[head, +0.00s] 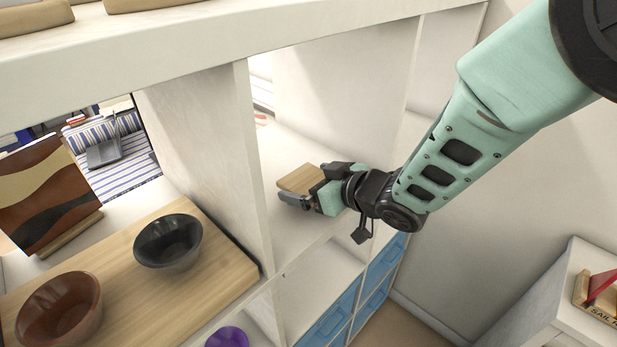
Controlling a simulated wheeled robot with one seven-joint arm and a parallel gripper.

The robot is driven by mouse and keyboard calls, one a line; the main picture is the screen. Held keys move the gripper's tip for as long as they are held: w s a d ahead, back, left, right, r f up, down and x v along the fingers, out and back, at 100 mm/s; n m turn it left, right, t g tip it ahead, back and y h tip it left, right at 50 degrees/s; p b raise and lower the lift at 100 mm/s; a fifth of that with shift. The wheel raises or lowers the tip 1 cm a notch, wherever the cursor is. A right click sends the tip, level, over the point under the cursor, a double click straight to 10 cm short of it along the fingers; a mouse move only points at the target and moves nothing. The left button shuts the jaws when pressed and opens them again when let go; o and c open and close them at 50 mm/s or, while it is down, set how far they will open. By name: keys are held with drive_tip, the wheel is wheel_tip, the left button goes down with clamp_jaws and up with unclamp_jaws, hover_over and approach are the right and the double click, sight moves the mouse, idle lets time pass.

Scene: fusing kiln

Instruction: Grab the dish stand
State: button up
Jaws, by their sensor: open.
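A small flat wooden piece (301,178), which looks like the dish stand, is in the white shelf compartment right of the upright divider. My gripper (303,187) reaches into this compartment from the right. Its dark fingers are open, one at the near side of the wooden piece and one at its far right side. The piece lies between or just in front of the fingers; I cannot tell whether they touch it. Its right end and underside are hidden by my gripper.
A white divider (205,150) stands left of my gripper. In the left compartment, a dark bowl (168,243) and a brown bowl (60,312) sit on a wooden board (205,285), near a patterned panel (45,195) on a wooden base. A purple bowl (227,338) and blue drawers (335,318) are below.

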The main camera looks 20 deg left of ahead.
drive_tip(key=shift+w+a+f, duration=0.2)
drive_tip(key=shift+a+f, duration=0.05)
drive_tip(key=shift+a, duration=0.2)
drive_tip(key=c, duration=0.8)
drive_tip(key=shift+c, duration=0.5)
drive_tip(key=shift+r, duration=0.1)
